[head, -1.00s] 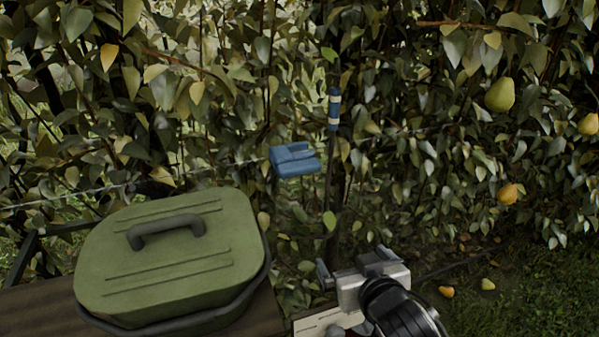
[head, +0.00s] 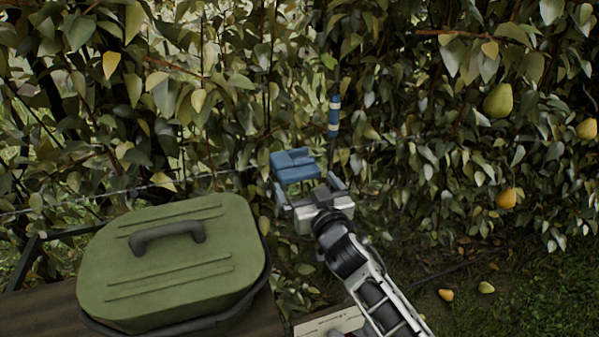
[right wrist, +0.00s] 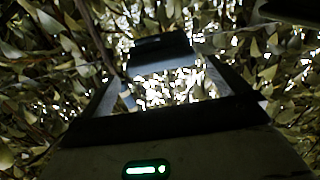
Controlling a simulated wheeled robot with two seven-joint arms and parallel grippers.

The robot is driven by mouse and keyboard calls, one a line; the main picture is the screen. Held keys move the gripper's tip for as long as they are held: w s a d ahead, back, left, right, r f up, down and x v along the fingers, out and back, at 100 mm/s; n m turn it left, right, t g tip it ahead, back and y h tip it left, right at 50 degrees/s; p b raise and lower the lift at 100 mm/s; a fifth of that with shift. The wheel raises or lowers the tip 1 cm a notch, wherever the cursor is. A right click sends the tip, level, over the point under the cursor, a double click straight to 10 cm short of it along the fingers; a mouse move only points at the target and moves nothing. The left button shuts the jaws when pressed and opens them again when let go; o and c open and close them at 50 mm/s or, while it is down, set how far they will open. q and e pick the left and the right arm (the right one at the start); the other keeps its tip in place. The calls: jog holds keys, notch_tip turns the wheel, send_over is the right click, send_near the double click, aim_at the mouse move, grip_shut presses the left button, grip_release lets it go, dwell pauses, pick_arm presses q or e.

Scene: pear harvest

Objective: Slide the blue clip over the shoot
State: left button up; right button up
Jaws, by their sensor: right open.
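The blue clip (head: 296,165) hangs at the wire in front of the hedge, left of the shoot. It also shows dark in the right wrist view (right wrist: 160,50), beyond the fingertips. The shoot (head: 332,147) is a thin upright stem with a blue and white band (head: 333,115) around it. My right gripper (head: 308,189) is open just below and in front of the clip, with a finger toward each side of it. In the right wrist view the space between the fingers (right wrist: 162,88) is empty. My left gripper is out of view.
A green lidded box (head: 170,265) with a dark handle stands on a wooden surface (head: 35,310) at the lower left. A thin wire (head: 75,200) runs along the leafy hedge. Pears (head: 498,100) hang at the right, and two lie on the grass (head: 486,287).

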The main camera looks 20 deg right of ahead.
aim_at(302, 178)
jog(key=w, duration=0.4)
jog(key=shift+a, duration=0.1)
jog(key=shift+w, duration=0.5)
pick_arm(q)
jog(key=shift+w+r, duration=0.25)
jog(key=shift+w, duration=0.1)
